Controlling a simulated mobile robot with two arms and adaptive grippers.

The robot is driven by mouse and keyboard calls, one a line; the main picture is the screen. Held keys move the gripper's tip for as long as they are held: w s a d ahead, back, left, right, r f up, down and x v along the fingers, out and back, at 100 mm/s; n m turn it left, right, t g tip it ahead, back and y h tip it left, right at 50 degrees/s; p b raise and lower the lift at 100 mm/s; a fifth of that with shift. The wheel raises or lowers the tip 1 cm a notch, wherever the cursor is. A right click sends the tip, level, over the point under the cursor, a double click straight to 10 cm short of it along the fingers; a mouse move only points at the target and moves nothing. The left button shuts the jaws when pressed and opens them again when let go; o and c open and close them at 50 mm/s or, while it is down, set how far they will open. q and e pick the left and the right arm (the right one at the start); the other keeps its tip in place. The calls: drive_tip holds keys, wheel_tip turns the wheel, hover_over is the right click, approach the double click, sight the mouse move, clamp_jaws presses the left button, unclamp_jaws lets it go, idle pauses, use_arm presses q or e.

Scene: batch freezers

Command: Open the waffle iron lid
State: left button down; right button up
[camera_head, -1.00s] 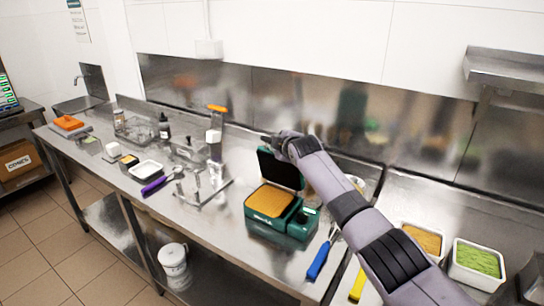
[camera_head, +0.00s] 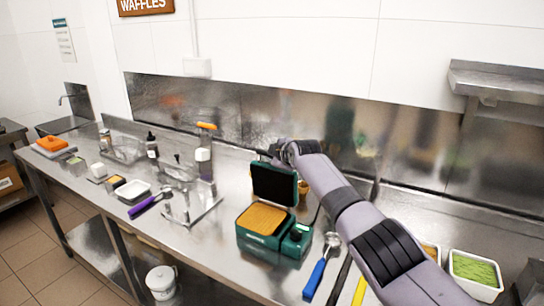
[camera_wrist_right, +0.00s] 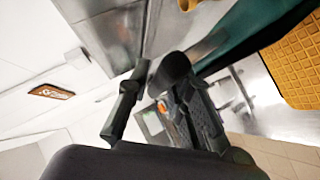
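The green waffle iron (camera_head: 262,243) stands on the steel counter with its yellow waffle plate (camera_head: 262,219) exposed. Its dark lid (camera_head: 274,184) stands up at the back, open and roughly upright. My right gripper (camera_head: 279,150) is at the lid's top edge, partly hidden; whether it touches the lid is unclear. In the right wrist view its two dark fingers (camera_wrist_right: 157,92) are apart with nothing seen between them. The yellow plate (camera_wrist_right: 297,62) and a green edge show at that view's right. My left gripper is not in view.
A blue-handled scoop (camera_head: 316,278) lies right of the iron, near my arm. A tub of green topping (camera_head: 475,269) stands at the right. A clear rack (camera_head: 190,207) and purple-handled scoop (camera_head: 146,204) are to the left. A white bucket (camera_head: 161,282) is below.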

drive_tip(key=shift+o, duration=1.2)
drive_tip(key=shift+s, duration=0.1)
drive_tip(key=shift+v, duration=0.95)
drive_tip(key=v, duration=1)
